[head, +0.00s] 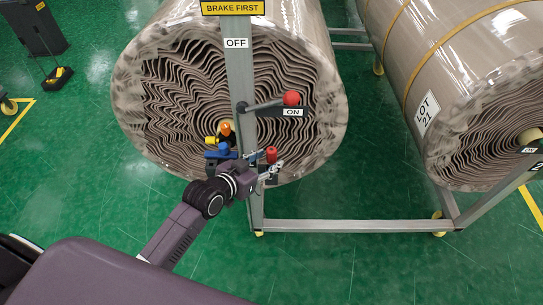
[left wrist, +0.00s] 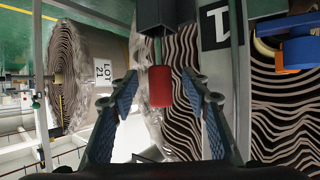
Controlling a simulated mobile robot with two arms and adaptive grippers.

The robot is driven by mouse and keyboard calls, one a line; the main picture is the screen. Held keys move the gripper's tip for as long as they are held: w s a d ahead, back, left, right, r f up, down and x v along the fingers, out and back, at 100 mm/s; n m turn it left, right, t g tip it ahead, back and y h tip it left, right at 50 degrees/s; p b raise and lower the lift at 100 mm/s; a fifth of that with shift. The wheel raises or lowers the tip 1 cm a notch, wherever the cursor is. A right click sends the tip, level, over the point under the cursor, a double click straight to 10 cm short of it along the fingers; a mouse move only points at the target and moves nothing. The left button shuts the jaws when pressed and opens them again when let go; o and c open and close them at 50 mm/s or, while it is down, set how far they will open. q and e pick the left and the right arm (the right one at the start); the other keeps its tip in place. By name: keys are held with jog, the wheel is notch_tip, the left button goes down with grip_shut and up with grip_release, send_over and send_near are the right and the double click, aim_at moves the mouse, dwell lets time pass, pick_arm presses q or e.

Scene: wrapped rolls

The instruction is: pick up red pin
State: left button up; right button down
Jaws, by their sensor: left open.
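The red pin (head: 271,154) stands on a dark bracket low on the front of the roll stand in the head view. In the left wrist view the red pin (left wrist: 160,87) shows as a short red cylinder on a thin stem from a dark block (left wrist: 163,14). My left gripper (head: 263,163) is right at the pin. In the left wrist view its two blue-padded fingers (left wrist: 160,98) are open, one on each side of the pin, with gaps visible on both sides. My right gripper is not in view.
The stand's grey post (head: 240,75) rises close beside my gripper, with a red-knobbed lever (head: 291,98) at ON above. Orange (head: 226,128), blue (head: 224,147) and yellow (head: 210,140) parts sit just left. A second wrapped roll (head: 440,75) stands right. Green floor is free in front.

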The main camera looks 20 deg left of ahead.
pick_arm(q)
jog(key=shift+x, duration=1.45)
grip_shut()
